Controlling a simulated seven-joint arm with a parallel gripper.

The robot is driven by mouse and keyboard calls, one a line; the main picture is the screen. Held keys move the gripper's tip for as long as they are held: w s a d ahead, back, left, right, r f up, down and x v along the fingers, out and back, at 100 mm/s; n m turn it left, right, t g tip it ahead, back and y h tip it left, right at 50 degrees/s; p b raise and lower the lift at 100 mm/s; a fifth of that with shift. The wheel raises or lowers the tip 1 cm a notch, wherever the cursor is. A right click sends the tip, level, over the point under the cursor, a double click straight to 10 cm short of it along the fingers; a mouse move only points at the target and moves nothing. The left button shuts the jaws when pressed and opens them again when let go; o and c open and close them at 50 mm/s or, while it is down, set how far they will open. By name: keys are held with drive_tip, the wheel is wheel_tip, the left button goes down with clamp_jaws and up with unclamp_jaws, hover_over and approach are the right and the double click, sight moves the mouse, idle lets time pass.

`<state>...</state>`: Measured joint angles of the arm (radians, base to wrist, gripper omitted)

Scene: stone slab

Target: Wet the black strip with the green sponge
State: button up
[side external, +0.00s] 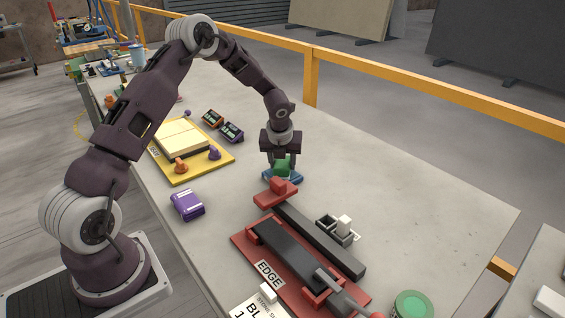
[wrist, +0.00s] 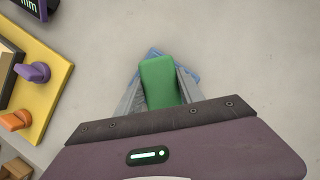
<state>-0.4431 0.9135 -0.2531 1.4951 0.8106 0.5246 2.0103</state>
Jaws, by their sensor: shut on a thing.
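The green sponge (side external: 281,168) is held between the fingers of my gripper (side external: 282,163), which points down. The wrist view shows the sponge (wrist: 159,82) between both fingers (wrist: 160,92). A blue dish (side external: 297,177) lies directly under the sponge; its edge shows beside the sponge in the wrist view (wrist: 190,77). I cannot tell whether the sponge touches the dish. Two long dark strips lie nearer the camera: one (side external: 285,248) in a red holder (side external: 248,250) labelled EDGE, the other (side external: 325,240) beside it. I cannot tell which is the black strip.
A grey caddy with a white block (side external: 343,226) is right of the strips. A yellow board (side external: 195,172) and a purple box (side external: 187,205) are left. A green round tin (side external: 412,305) is front right.

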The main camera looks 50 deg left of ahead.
sight(283, 162)
drive_tip(key=shift+r, duration=3.5)
drive_tip(key=shift+d+n, duration=0.2)
drive_tip(key=shift+n, duration=0.1)
drive_tip(key=s+d+r+n+g+h, duration=0.1)
drive_tip(key=s+d+r+n+g, duration=0.4)
drive_tip(key=d+n, duration=0.45)
drive_tip(key=s+d+r+n+g+h, duration=0.15)
drive_tip(key=s+d+r+n, duration=0.4)
drive_tip(key=n, duration=0.75)
drive_tip(key=s+d+f+y, duration=0.1)
drive_tip(key=s+d+f, duration=0.3)
drive_tip(key=d, duration=0.3)
drive_tip(key=s+d+f, duration=0.3)
drive_tip(key=d+f, duration=0.1)
drive_tip(key=d, duration=0.2)
drive_tip(key=shift+m+g, duration=0.25)
drive_tip(key=shift+g, duration=0.2)
drive_tip(key=shift+d+f, duration=0.1)
drive_tip(key=shift+f, duration=2.75)
drive_tip(key=shift+f, duration=0.95)
